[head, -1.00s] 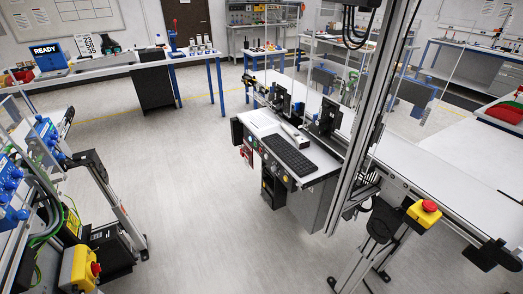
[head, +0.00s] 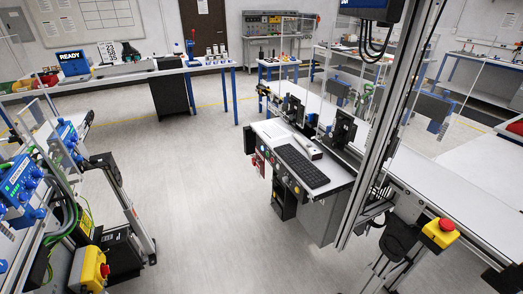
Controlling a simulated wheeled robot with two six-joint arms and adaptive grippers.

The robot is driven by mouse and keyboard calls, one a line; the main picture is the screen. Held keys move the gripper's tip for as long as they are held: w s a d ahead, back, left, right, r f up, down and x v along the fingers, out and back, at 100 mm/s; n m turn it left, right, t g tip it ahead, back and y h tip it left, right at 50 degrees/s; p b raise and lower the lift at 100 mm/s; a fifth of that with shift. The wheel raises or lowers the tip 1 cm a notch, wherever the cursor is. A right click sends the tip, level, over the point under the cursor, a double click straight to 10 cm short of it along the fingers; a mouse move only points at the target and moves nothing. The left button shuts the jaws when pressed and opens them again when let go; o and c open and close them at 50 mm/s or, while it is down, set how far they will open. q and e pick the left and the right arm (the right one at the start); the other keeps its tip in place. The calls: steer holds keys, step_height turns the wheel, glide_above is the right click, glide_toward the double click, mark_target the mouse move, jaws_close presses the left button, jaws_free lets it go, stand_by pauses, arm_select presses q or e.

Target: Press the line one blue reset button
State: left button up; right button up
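A control console (head: 340,184) with a black keyboard (head: 302,166) stands right of the middle, at the end of a belt conveyor. Its front panel (head: 283,176) carries several small buttons, with red and yellow ones visible. I cannot make out a blue reset button or a line number on it; they are too small at this distance. Neither of my grippers is in view.
Open grey floor (head: 195,200) lies before the console. A yellow box with a red emergency button (head: 440,233) is on the conveyor frame at right, another (head: 90,269) at lower left beside blue-boxed equipment (head: 20,185). A long table (head: 125,70) stands behind.

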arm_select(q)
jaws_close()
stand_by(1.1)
